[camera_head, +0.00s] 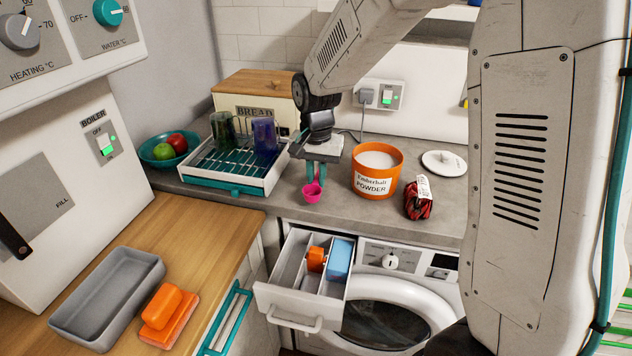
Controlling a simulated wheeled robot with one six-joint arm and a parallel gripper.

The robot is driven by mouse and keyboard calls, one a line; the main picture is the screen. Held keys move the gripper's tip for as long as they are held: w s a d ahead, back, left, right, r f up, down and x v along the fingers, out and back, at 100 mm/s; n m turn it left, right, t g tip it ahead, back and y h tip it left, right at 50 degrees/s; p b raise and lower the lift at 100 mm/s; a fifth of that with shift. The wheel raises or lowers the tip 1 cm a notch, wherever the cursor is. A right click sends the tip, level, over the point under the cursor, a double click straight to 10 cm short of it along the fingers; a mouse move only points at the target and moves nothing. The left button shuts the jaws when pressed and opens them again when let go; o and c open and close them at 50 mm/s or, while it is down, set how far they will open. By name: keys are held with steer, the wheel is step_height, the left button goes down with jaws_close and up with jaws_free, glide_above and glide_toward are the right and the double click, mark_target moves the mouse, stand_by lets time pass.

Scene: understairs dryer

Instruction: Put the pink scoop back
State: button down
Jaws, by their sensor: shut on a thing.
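The pink scoop (312,193) is at the lower end of my gripper (317,177), low over or on the grey counter; I cannot tell whether it touches. My gripper points down and is shut on the scoop's handle, mostly hidden between the fingers. The orange powder tub (375,186) stands open just right of the gripper, with white powder inside. Its label reads Emberhalt Powder. A round white lid (444,162) lies on the counter behind and right of the tub.
A dish rack (226,186) with two cups stands left of the gripper, before a bread box (240,88). A dark red packet (418,203) sits right of the tub. Below, the machine's detergent drawer (290,306) is pulled out. A socket with a plug (367,96) is behind.

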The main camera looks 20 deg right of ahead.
mark_target(316, 179)
steer(key=shift+f, duration=0.95)
steer(key=shift+f, duration=0.2)
steer(key=c, duration=1.4)
jaws_free()
steer(key=shift+c, duration=0.2)
steer(key=shift+r, duration=0.15)
step_height(316, 179, up, 11)
steer(key=s+d+r+n, duration=0.1)
steer(key=s+r+n, duration=0.15)
steer(key=s, duration=0.55)
steer(key=s+d+r+n, duration=0.1)
steer(key=s+r, duration=0.3)
steer(key=s, duration=0.3)
steer(key=s+d+f+n+t, duration=0.1)
steer(key=s+n, duration=0.2)
steer(key=s, duration=1.2)
steer(key=shift+f+n, duration=0.35)
steer(key=shift+f, duration=0.05)
